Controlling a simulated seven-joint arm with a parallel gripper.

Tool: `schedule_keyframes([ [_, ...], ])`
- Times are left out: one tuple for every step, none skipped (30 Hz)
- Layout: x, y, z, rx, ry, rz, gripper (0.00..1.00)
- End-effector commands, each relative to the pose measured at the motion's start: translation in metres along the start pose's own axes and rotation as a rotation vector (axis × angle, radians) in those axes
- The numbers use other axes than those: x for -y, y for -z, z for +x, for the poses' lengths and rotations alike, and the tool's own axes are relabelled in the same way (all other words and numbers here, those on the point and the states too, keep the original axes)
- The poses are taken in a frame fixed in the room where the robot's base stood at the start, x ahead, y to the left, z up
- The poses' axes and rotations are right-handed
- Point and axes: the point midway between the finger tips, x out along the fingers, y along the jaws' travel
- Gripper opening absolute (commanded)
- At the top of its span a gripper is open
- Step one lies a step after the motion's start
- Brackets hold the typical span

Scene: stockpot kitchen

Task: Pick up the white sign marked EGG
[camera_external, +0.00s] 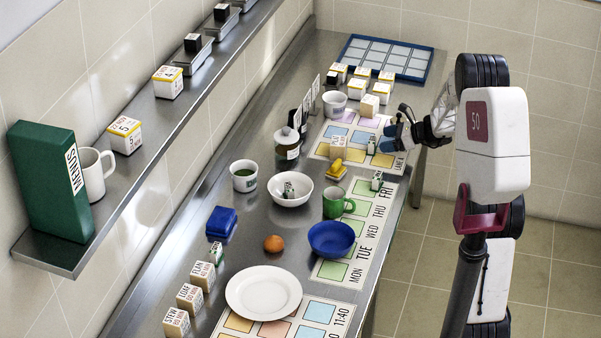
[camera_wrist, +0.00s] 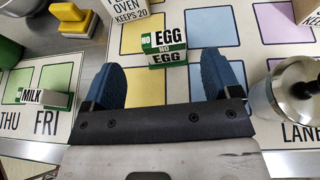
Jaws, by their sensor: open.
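The white sign marked EGG (camera_wrist: 172,36), with a green patch reading NO, stands on the lane board in the wrist view. Its front face repeats the words. My gripper (camera_wrist: 162,64) is open, with its two blue fingers on the near side of the sign, one toward each side; nothing is held between them. In the external view the EGG sign (camera_external: 371,146) is a small block just left of my gripper (camera_external: 395,134). I cannot tell whether the fingers touch it.
A MILK sign (camera_wrist: 42,98) and a yellow object (camera_wrist: 72,18) are to the left. A white OVEN block (camera_wrist: 138,8) stands beyond. In the external view, a green mug (camera_external: 336,203) and blue bowl (camera_external: 331,239) stand nearer.

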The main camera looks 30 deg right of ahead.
Motion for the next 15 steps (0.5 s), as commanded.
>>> schedule_keyframes([
  [0.0011, 0.0008, -0.0001, 0.001, 0.002, 0.003, 0.83],
  [0.0013, 0.0009, -0.0001, 0.002, 0.002, 0.003, 0.83],
  [0.0014, 0.0010, -0.0001, 0.002, 0.002, 0.004, 0.83],
  [0.0013, 0.0009, -0.0001, 0.002, 0.002, 0.004, 0.83],
  [0.0012, 0.0009, -0.0001, 0.002, 0.002, 0.004, 0.83],
  [0.0011, 0.0009, -0.0001, 0.002, 0.002, 0.003, 0.83],
  [0.0010, 0.0009, 0.0000, 0.001, 0.002, 0.003, 0.83],
  [0.0010, 0.0009, 0.0000, 0.001, 0.002, 0.003, 0.83],
  [0.0009, 0.0009, 0.0001, 0.001, 0.002, 0.003, 0.83],
  [0.0009, 0.0009, 0.0004, 0.001, 0.001, 0.003, 0.83],
  [0.0009, 0.0009, 0.0011, 0.001, 0.001, 0.003, 0.83],
  [0.0008, 0.0009, 0.0026, 0.001, 0.001, 0.003, 0.83],
  [0.0007, 0.0009, 0.0042, 0.001, 0.001, 0.003, 0.83],
  [0.0007, 0.0009, 0.0062, 0.001, 0.000, 0.003, 0.83],
  [0.0006, 0.0010, 0.0093, 0.001, 0.000, 0.003, 0.83],
])
